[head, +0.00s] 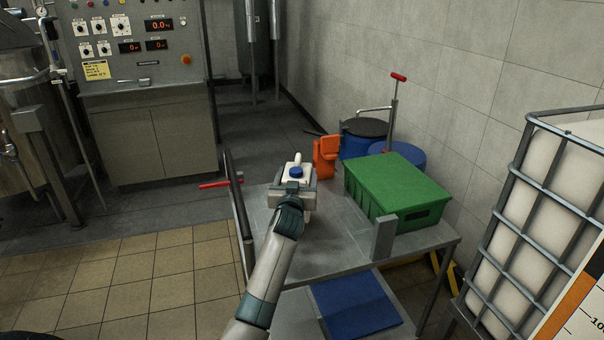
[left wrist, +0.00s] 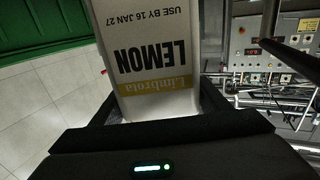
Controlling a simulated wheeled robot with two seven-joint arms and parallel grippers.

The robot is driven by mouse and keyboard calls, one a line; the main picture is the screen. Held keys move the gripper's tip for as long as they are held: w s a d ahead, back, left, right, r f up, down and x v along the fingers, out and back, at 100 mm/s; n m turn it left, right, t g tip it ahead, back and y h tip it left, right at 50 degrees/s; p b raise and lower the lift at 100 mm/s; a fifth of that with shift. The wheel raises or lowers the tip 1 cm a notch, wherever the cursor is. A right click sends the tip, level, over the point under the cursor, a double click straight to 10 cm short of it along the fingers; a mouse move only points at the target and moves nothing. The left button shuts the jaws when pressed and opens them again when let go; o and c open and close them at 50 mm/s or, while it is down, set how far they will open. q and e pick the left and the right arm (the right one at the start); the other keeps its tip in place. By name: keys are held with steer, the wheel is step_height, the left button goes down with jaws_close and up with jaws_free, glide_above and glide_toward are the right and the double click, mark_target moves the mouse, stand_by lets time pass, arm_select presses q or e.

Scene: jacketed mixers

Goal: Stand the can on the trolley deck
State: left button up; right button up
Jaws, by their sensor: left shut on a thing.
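The can (head: 296,171) is white with a blue cap and shows in the head view over the left part of the trolley. Its white label (left wrist: 155,60) fills the top middle of the left wrist view and reads "LEMON", upside down there. My left gripper (head: 294,187) is shut on the can, with a dark finger on each side of it. The grey metal trolley deck (head: 338,232) lies beneath and around the can. My arm and gripper hide the can's base, so I cannot tell whether it touches the deck. My right gripper is not in view.
A green crate (head: 398,187) sits on the deck right of the can, near a grey upright post (head: 384,238). A blue mat (head: 357,303) lies on the lower shelf. Blue drums (head: 401,155) stand behind; a caged white tank (head: 540,215) stands at right.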

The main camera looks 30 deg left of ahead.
arm_select(q)
steer(key=shift+r, duration=0.3)
steer(key=shift+f, duration=0.5)
step_height(320, 180, down, 3)
steer(key=shift+r, duration=0.1)
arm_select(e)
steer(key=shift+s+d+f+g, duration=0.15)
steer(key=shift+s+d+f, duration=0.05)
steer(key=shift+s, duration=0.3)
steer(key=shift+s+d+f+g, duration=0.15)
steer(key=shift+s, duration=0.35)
arm_select(q)
steer(key=o, duration=1.8)
steer(key=shift+f, duration=0.4)
steer(key=shift+o, duration=1.4)
steer(key=shift+s, duration=0.1)
steer(key=shift+d+r, duration=0.1)
steer(key=shift+r, duration=0.05)
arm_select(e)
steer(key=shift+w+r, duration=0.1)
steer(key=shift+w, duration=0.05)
